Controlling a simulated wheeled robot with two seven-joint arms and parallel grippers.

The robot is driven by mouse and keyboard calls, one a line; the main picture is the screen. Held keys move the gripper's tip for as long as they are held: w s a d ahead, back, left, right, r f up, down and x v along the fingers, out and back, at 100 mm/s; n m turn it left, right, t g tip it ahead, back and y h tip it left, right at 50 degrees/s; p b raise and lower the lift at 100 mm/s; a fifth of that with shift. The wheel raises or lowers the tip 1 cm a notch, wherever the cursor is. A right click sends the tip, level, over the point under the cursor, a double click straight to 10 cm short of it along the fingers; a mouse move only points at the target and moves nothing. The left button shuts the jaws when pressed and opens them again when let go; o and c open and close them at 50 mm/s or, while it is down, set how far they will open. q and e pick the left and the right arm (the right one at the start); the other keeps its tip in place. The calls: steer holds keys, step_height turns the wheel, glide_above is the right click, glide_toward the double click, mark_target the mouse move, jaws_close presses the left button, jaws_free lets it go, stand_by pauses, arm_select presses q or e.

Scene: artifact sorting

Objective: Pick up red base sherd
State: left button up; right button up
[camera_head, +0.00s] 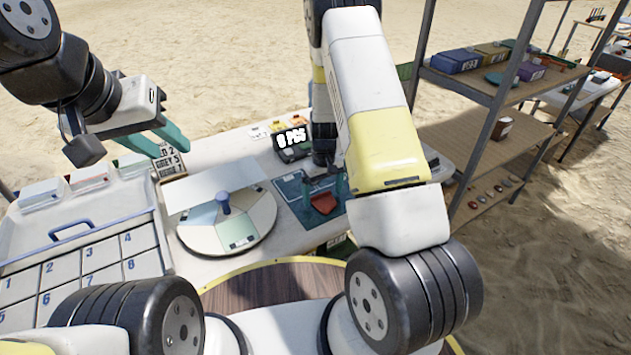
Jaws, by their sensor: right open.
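The red base sherd (323,203) lies on a dark blue mat (291,191) on the table, right of the round sorting disc. My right gripper (323,188) points down over the mat, with teal fingers apart on either side of the sherd. Whether the fingers touch it cannot be told, and the arm hides part of this area. My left gripper (170,138) is raised at the upper left, away from the sherd. One teal finger shows clearly, and its opening is unclear.
A display box (291,141) reading "0 PCS" stands behind the mat. A numbered tray (87,262) is at left. A shelf rack (497,100) stands at right.

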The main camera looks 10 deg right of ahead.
steer(key=shift+f, duration=0.4)
steer(key=shift+c, duration=0.4)
steer(key=c, duration=1.4)
steer(key=shift+r, duration=0.1)
